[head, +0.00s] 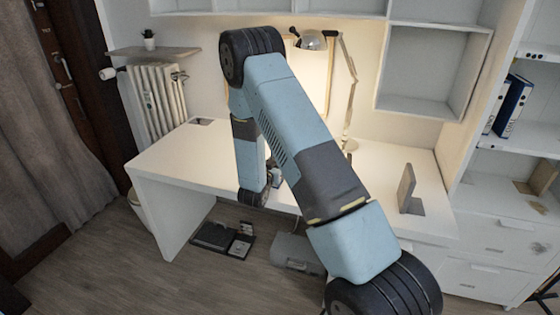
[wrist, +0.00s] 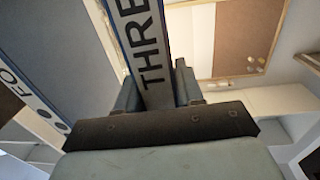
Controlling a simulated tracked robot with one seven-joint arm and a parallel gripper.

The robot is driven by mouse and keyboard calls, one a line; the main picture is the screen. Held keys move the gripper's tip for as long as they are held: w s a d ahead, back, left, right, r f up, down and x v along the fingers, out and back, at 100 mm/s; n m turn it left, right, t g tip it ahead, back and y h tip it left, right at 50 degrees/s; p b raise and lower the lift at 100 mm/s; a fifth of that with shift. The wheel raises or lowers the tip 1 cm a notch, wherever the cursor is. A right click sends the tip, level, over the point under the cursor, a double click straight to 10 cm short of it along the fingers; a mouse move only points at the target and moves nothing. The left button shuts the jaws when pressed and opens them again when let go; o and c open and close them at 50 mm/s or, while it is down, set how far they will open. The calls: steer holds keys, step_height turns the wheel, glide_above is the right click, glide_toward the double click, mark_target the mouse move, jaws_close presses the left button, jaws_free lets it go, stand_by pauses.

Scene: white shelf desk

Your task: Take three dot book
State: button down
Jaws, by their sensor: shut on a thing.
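The three dot book (wrist: 142,45) shows in the wrist view as a dark blue spine with a pale panel lettered "THRE"; the rest of the word is hidden. My gripper (wrist: 158,88) is shut on it, with one finger on each side of the spine. The top of the book runs out of the picture. In the head view my arm covers the middle of the desk, and the gripper and held book cannot be made out clearly behind it.
Another blue book (wrist: 30,85), lettered "FO" with dots, is close on the left in the wrist view. A cork board (wrist: 248,35) is behind. The head view shows a white desk (head: 170,160), a lamp (head: 312,42), a bookend (head: 407,187) and blue books (head: 512,105) on the right shelf.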

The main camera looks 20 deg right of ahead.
steer(key=shift+r, duration=0.2)
steer(key=shift+r, duration=1.95)
